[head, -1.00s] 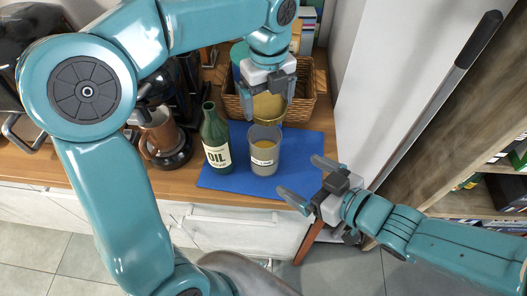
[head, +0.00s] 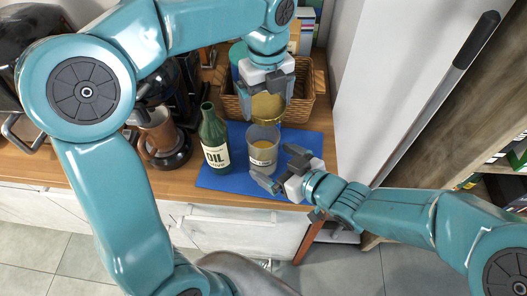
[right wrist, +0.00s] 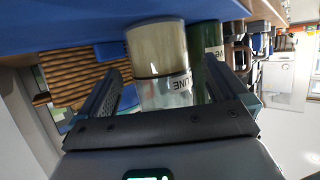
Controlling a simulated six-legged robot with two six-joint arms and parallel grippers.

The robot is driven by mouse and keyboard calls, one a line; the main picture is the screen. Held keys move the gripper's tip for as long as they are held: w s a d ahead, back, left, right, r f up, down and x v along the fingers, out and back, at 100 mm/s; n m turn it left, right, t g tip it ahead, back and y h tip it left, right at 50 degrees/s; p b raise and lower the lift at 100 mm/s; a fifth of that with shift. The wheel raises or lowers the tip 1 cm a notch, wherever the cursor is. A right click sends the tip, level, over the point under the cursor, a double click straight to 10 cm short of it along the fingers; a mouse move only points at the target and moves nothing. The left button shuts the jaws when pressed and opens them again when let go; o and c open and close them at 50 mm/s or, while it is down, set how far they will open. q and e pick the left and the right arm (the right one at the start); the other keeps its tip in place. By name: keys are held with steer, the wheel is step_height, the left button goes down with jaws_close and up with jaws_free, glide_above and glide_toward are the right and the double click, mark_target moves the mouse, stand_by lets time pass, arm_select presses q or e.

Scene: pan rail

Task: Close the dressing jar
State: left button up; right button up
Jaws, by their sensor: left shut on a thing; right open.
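The dressing jar (head: 262,158) is a clear cup-like jar with a white label and yellowish contents, upright and open on a blue mat (head: 225,184). In the right wrist view the jar (right wrist: 158,52) appears between my right fingers. My left gripper (head: 267,104) is shut on a gold lid (head: 266,109), held just behind and above the jar's rim in the picture, not seated on it. My right gripper (head: 270,164) is open, low at the jar's near right side. Whether its fingers touch the jar I cannot tell.
A green oil bottle (head: 214,140) stands close left of the jar, and it also shows in the right wrist view (right wrist: 207,62). A wicker basket (head: 298,108) is behind. A coffee maker (head: 168,140) stands left. A white panel (head: 365,80) rises on the right.

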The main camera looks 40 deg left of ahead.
mark_target(275, 162)
arm_select(q)
steer(key=shift+a+r, duration=0.1)
steer(key=shift+r, duration=0.2)
arm_select(e)
steer(key=x, duration=0.3)
steer(key=shift+a+f, duration=0.15)
steer(key=shift+a, duration=0.05)
steer(key=shift+d, duration=0.1)
steer(key=c, duration=0.4)
steer(key=shift+w, duration=0.1)
steer(key=c, duration=0.9)
steer(key=shift+c, duration=0.2)
